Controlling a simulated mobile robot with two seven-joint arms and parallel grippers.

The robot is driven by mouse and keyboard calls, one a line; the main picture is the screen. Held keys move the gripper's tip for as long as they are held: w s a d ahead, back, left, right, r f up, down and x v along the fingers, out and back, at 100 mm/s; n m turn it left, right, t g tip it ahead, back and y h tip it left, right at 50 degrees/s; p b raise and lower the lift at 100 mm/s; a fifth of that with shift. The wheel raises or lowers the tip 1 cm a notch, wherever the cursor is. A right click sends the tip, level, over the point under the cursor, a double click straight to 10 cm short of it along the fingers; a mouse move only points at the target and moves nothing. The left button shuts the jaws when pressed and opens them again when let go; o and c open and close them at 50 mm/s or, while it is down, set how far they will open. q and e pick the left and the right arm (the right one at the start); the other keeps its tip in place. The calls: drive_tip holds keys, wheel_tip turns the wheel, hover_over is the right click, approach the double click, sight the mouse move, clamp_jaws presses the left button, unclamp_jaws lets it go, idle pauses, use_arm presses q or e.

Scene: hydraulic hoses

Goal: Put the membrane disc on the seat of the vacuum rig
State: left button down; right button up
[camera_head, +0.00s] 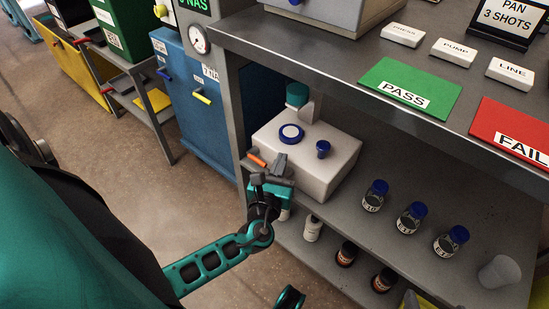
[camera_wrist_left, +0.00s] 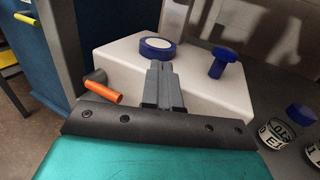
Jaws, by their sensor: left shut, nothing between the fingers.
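The vacuum rig is a white box (camera_head: 328,172) on the lower shelf, and it also shows in the left wrist view (camera_wrist_left: 205,85). On its top is a round blue-rimmed piece with a pale centre (camera_head: 291,133), also in the left wrist view (camera_wrist_left: 158,48). I cannot tell whether that pale centre is the membrane disc. A blue knob-like piece (camera_head: 322,149) stands beside it. An orange-ended lever (camera_head: 256,159) sticks out at the box's left side. My left gripper (camera_head: 271,172) is shut and empty, in front of the box.
The upper bench with the green PASS mat (camera_head: 408,88) and red FAIL mat (camera_head: 515,131) overhangs the shelf. A teal-capped part (camera_head: 297,94) rises behind the box.

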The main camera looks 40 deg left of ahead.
sight(287, 148)
use_arm(q)
drive_tip(key=x, duration=0.4)
drive_tip(key=shift+w, duration=0.1)
drive_tip(key=shift+w+a+b, duration=0.2)
drive_tip(key=shift+w+b, duration=0.1)
drive_tip(key=shift+w, duration=0.15)
drive_tip(key=shift+b+x, duration=0.3)
drive_tip(key=shift+x, duration=0.7)
drive_tip(key=shift+s, duration=0.1)
